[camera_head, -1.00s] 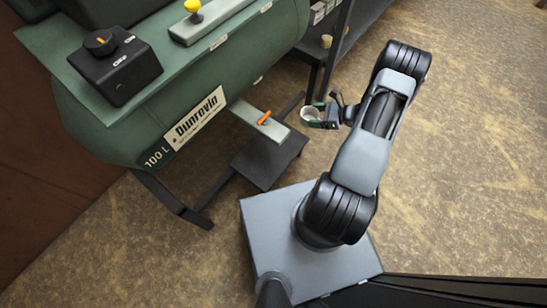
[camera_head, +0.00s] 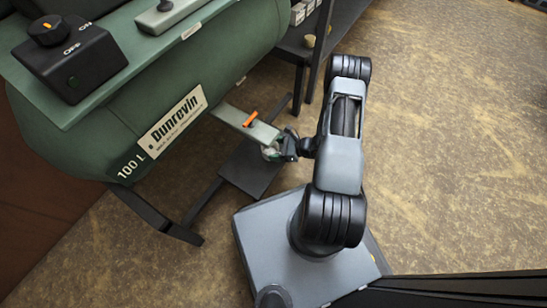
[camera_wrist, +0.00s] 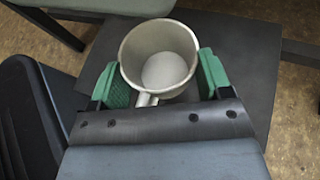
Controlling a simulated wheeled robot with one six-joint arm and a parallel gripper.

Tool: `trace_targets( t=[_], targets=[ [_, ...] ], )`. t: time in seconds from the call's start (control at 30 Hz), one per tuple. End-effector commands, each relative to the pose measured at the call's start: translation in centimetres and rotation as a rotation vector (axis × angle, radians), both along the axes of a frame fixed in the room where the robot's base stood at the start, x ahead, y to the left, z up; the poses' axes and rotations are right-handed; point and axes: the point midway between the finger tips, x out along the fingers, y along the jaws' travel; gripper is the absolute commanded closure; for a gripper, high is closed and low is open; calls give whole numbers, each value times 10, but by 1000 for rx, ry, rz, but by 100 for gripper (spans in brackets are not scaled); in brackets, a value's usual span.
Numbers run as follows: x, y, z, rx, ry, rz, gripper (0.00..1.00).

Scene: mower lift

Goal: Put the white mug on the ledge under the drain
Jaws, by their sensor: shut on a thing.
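The white mug (camera_wrist: 163,72) is upright between the green finger pads of my gripper (camera_wrist: 160,88) in the wrist view, its inside empty and its handle toward my wrist. In the head view my gripper (camera_head: 276,148) is shut on the mug (camera_head: 269,152), which is mostly hidden. The dark ledge (camera_head: 250,175) is a flat plate low under the green tank; in the wrist view the ledge (camera_wrist: 258,62) lies below the mug. The drain, with an orange lever (camera_head: 251,119), sits on a green bracket (camera_head: 233,115) just above and left of the mug.
The green tank (camera_head: 228,45) marked "Dunrovin" fills the upper left, with a black switch box (camera_head: 72,62) on top. A dark shelf (camera_head: 330,40) stands behind, its leg close to my arm. The floor (camera_head: 450,150) to the right is clear.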

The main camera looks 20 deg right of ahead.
Motion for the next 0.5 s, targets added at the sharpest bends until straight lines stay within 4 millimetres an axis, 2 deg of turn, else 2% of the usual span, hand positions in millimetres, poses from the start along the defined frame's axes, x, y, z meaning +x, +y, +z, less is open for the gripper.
trace_targets(
  t=[0.27, 0.5],
  targets=[
    [-2, 9, -12, 1, 1, 1, 52],
    [-2, 11, -45, 0, 0, 0, 52]
  ],
)
